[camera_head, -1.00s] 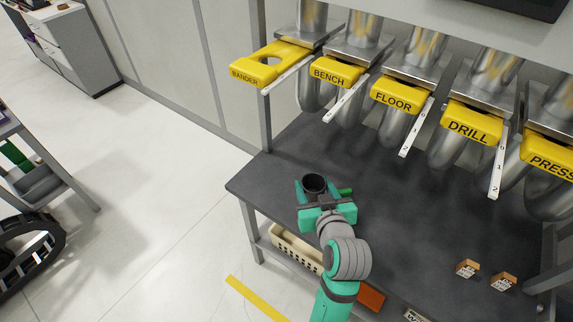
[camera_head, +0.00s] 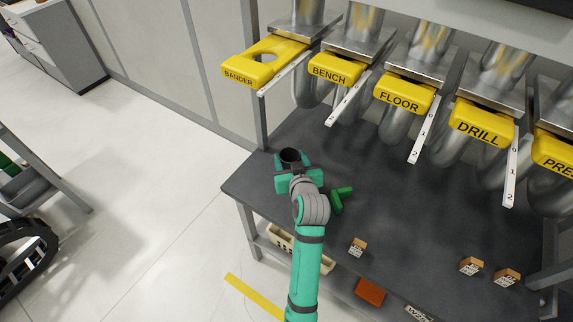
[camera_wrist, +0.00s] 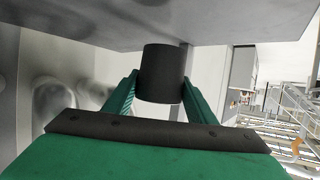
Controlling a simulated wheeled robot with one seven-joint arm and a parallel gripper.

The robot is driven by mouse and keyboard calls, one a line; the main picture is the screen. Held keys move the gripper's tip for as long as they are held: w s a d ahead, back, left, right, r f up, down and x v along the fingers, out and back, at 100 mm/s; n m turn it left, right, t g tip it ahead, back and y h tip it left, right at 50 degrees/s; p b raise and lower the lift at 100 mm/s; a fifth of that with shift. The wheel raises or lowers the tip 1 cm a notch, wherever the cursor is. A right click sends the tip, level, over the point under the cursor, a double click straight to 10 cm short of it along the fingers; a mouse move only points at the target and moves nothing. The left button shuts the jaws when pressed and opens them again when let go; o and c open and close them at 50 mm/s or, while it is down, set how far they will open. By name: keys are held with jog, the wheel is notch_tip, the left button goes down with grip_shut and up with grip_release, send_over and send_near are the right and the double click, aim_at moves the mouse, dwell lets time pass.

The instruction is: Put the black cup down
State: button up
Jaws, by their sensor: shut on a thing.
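The black cup (camera_head: 290,155) is upright between the fingers of my green gripper (camera_head: 289,164), its dark open top showing in the head view. In the wrist view the black cup (camera_wrist: 163,74) is a dark cylinder with a green finger of my gripper (camera_wrist: 160,88) pressed at each side. My gripper is shut on it. In the head view it appears over the left back part of the dark bench top (camera_head: 240,185). Whether the cup's base touches the bench cannot be told.
A green object (camera_head: 341,199) lies right of my gripper. Small wooden blocks (camera_head: 357,246) stand toward the front and right. Yellow labelled gates on metal ducts, such as BANDER (camera_head: 262,64), hang above the back. A cream basket (camera_head: 280,237) is below. The middle bench top is clear.

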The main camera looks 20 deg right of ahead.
aim_at(286, 158)
jog(key=shift+w+a+f, duration=0.2)
jog(key=shift+w+f, duration=0.95)
jog(key=shift+f, duration=0.05)
jog(key=shift+w+f, duration=0.15)
jog(key=shift+f, duration=1.55)
jog(key=shift+f, duration=0.15)
jog(key=o, duration=1.1)
jog(key=shift+c, duration=0.2)
jog(key=shift+r, duration=0.25)
jog(key=v, duration=1.2)
